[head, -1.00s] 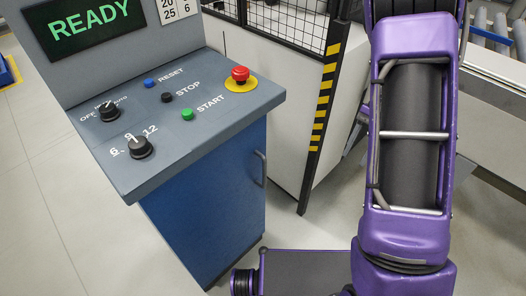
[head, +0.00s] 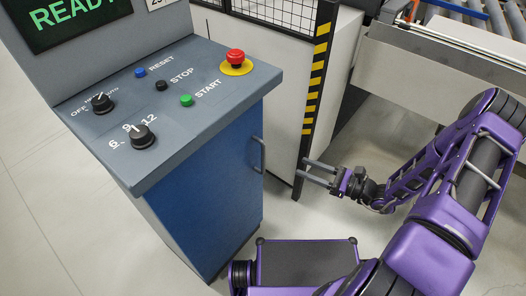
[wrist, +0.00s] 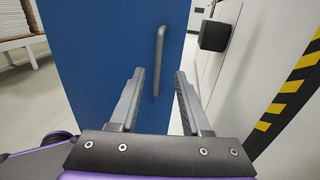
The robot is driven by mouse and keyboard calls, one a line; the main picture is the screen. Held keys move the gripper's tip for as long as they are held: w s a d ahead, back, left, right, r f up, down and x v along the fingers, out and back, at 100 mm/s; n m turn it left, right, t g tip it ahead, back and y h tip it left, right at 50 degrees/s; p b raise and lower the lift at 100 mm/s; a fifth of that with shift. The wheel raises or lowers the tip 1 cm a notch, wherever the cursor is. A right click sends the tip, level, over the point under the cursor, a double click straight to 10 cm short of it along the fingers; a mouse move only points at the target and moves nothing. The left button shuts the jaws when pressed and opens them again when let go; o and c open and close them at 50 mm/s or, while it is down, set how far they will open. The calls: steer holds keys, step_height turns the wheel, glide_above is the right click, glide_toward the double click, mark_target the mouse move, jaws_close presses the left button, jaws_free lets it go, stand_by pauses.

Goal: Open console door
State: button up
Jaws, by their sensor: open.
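The console door is a blue panel (head: 215,190) on the front of the grey console, and it looks shut. Its grey bar handle (head: 257,154) stands upright near the door's right edge. In the wrist view the handle (wrist: 158,60) shows ahead, between the lines of my two fingers, against the blue door (wrist: 100,50). My gripper (head: 312,172) is open and empty, to the right of the handle in the head view, with its fingers pointing toward it. The fingers (wrist: 160,95) are apart from the handle. Nothing hides the handle.
The console top (head: 110,150) carries knobs, buttons and a red emergency stop (head: 235,58), and overhangs the door. A black and yellow striped post (head: 314,95) stands close by my gripper. A conveyor (head: 450,75) is at the upper right. Floor is bare at the left.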

steer(key=x, duration=1.4)
steer(key=shift+w+a+b, duration=0.1)
steer(key=shift+a+b, duration=0.2)
steer(key=shift+a, duration=0.1)
jaws_close()
stand_by(0.5)
